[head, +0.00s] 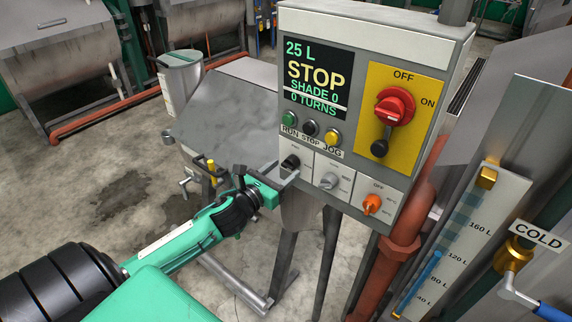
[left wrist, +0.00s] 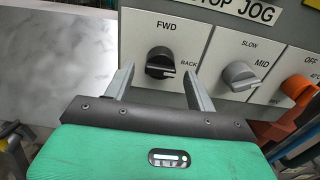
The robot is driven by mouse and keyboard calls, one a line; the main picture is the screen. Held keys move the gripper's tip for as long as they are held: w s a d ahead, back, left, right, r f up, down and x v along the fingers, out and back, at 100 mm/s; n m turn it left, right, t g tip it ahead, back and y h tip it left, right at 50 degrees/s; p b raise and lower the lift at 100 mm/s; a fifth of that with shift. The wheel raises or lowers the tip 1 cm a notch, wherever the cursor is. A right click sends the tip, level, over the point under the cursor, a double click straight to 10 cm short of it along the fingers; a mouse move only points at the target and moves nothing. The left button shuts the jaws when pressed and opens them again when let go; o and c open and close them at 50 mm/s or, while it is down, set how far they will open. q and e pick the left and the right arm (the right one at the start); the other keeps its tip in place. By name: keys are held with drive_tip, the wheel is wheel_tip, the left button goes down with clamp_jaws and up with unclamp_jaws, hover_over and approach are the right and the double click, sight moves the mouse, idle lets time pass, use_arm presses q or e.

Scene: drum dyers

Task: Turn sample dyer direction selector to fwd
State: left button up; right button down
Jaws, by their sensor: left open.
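The direction selector is a black knob (head: 290,162) on a white plate at the lower left of the grey control box. In the left wrist view the knob (left wrist: 160,62) sits under the label FWD, with BACK to its right. Its pale pointer mark points right, towards BACK. My left gripper (head: 283,178) is at the plate in the head view. In the left wrist view its two fingers are apart, one on each side of the knob. I cannot tell whether they touch it. My right gripper is not in view.
A grey speed knob (head: 330,180) and an orange knob (head: 372,204) sit right of the selector. Run, stop and jog buttons (head: 310,129) are above. A red switch (head: 395,107) is on a yellow plate. The display (head: 315,80) reads STOP. A red pipe (head: 405,230) stands below.

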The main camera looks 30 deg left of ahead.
use_arm(q)
drive_tip(key=shift+w+d, duration=0.1)
drive_tip(key=shift+w, duration=0.95)
drive_tip(key=c, duration=1)
